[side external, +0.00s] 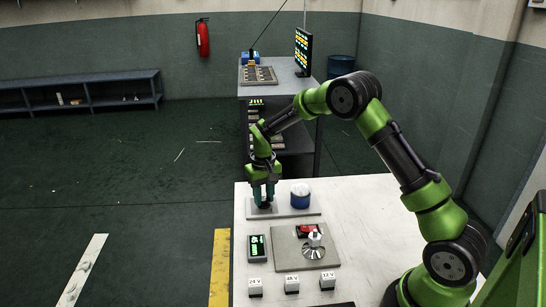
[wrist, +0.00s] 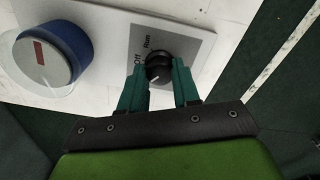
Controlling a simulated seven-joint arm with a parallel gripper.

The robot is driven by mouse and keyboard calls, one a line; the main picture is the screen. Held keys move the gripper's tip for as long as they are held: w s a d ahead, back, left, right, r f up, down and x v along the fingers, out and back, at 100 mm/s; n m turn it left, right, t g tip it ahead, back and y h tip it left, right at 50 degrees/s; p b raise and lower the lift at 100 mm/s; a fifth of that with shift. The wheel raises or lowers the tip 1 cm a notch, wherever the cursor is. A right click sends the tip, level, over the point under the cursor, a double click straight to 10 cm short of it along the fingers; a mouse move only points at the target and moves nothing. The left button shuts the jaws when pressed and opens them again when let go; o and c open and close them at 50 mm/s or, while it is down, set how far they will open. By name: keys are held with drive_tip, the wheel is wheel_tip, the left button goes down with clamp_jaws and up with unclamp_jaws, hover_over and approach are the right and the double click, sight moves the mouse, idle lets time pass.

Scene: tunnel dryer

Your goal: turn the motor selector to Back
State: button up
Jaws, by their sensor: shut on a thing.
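The motor selector is a black round knob (wrist: 158,66) on a light grey plate (wrist: 120,22), seen in the wrist view. A short white pointer line on it points toward the lower left. The labels "Off" and "Run" are readable beside the knob; any other label is hidden by the left finger. My gripper (wrist: 160,84) has its two teal fingers on either side of the knob, shut on it. In the side view my gripper (side external: 263,197) points down at the plate (side external: 276,211) near the table's far left corner, and hides the knob.
A blue round part with a pale top (side external: 300,197) stands on the plate right of my gripper. Nearer are a square plate with a metal part (side external: 314,248), a dark display box (side external: 257,247) and several small labelled blocks (side external: 292,284). The white table (side external: 368,205) is bare further right.

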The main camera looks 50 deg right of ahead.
sight(265, 201)
drive_tip(key=o, duration=1.1)
drive_tip(key=shift+c, duration=0.2)
wheel_tip(265, 201, up, 17)
drive_tip(key=shift+w, duration=0.1)
drive_tip(key=s+a+r+t, duration=0.1)
drive_tip(key=s+a+t, duration=0.1)
drive_tip(key=s, duration=0.6)
drive_tip(key=s+a+r+t+y, duration=0.1)
drive_tip(key=s+a+r+t, duration=0.1)
drive_tip(key=s+a, duration=0.3)
drive_tip(key=s+a+r+t+y, duration=0.1)
drive_tip(key=s+a+r+t, duration=0.1)
drive_tip(key=s, duration=1)
drive_tip(key=shift+s+a+r+t, duration=0.2)
drive_tip(key=shift+s+a+t, duration=0.3)
drive_tip(key=shift+a, duration=0.7)
